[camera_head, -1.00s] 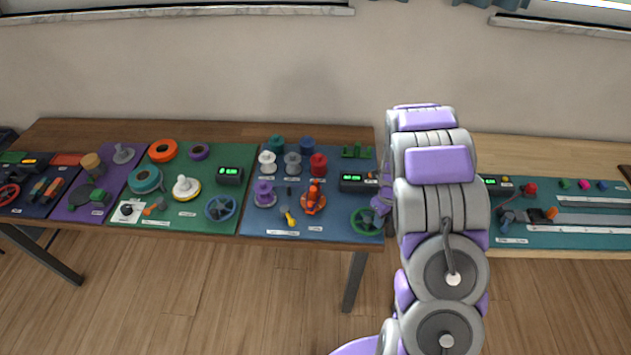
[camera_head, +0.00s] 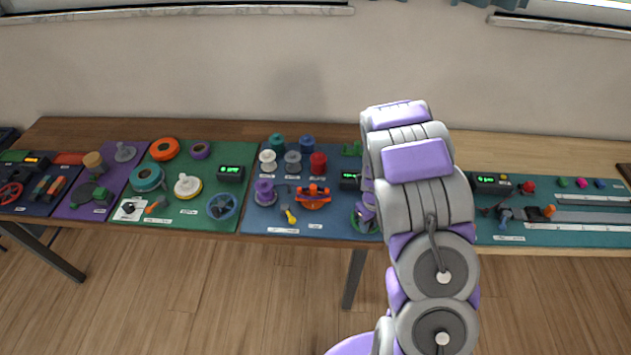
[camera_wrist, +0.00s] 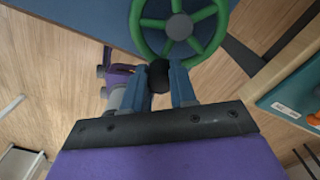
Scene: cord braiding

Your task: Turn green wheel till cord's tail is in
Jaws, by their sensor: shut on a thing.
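The green wheel (camera_wrist: 143,18) fills the top of the wrist view, with several spokes and a grey hub. A dark knob (camera_wrist: 158,78) sits at its near rim. My gripper (camera_wrist: 158,72) has its two blue fingers either side of this knob and is shut on it. In the head view the green wheel (camera_head: 356,222) is at the front right of the blue mat, partly hidden by my gripper (camera_head: 364,211). An orange device (camera_head: 313,197) stands left of the wheel on the same mat. The cord's tail cannot be made out.
Several spools, including a red one (camera_head: 318,163), stand behind the orange device. A yellow-handled tool (camera_head: 290,216) lies in front of it. A small display box (camera_head: 350,180) is behind the wheel. A teal mat (camera_head: 560,236) with other parts lies to the right of my arm.

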